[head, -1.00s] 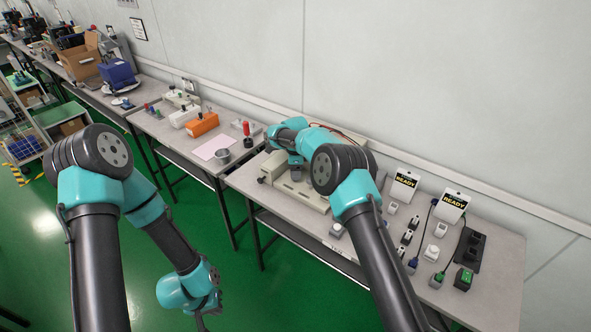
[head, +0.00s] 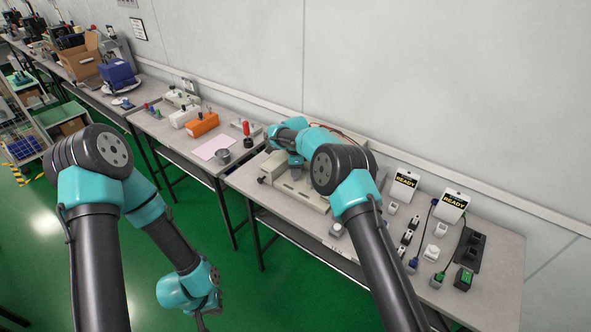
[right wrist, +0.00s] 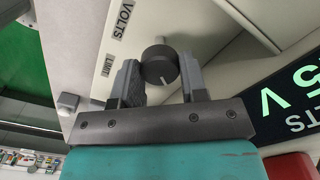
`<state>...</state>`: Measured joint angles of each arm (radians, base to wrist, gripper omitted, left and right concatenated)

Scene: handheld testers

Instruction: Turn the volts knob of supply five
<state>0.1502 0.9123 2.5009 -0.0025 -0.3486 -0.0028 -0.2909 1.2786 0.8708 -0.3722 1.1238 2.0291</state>
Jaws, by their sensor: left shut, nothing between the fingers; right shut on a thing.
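The volts knob (right wrist: 158,64) is a dark round knob with a pale pointer mark, on a cream panel with printed VOLTS (right wrist: 128,18) and LIMIT (right wrist: 109,65) labels. The supply (head: 312,196) is a cream box on the bench in the head view; its number is not readable. My right gripper (right wrist: 157,80) is shut on the knob, one finger on each side. In the head view my right arm hides the knob. My left gripper (head: 201,316) hangs low over the green floor, far from the bench, shut and empty.
A lit green display (right wrist: 296,100) is beside the knob, partly cut off. Two READY signs (head: 403,185), a round grey knob (head: 336,230) and several small plugs and switches sit on the right of the bench. An orange box (head: 203,124) stands on the bench further left.

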